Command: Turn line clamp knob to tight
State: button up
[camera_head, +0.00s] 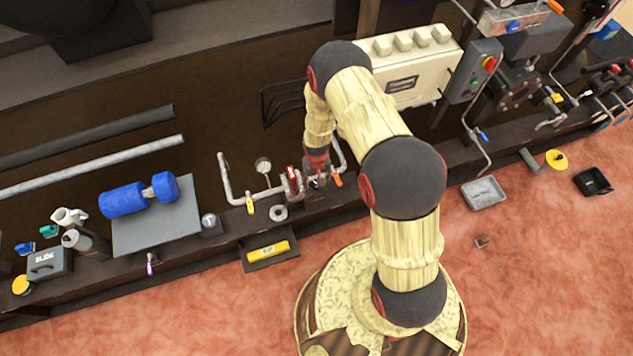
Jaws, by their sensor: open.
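A pipe assembly (235,196) sits on the dark bench, left of my arm. It carries a round gauge (263,165), a yellow lever (250,205), a red fitting (291,174) and an orange handle (337,181). A grey ring-shaped part (278,212) sits at its front. I cannot tell which part is the line clamp knob; it may be partly hidden by my gripper. My gripper (317,180) is open, points down and is close beside the red fitting. Its fingers are small and partly hidden, and contact cannot be told.
A yellow block (268,250) lies on a dark tray in front. Blue dumbbell-shaped parts (138,198) rest on a grey plate to the left. A cream control box (410,65) stands behind my arm.

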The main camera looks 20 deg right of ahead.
jog(key=shift+r, duration=0.1)
notch_tip(320, 180, up, 12)
dwell(0.7)
dwell(0.4)
jog(key=s+g, duration=0.2)
jog(key=s, duration=0.5)
jog(key=s+r+t, duration=0.2)
jog(key=s+r, duration=0.2)
jog(key=r, duration=1.1)
jog(key=s+r+n+t, duration=0.1)
jog(key=s+r+t, duration=0.2)
jog(key=r, duration=1.3)
jog(key=s+r+t, duration=0.2)
jog(key=s+r, duration=0.5)
jog(key=r, duration=0.8)
jog(key=shift+s+r+t, duration=0.25)
jog(key=shift+r+t, duration=0.05)
jog(key=shift+r, duration=0.05)
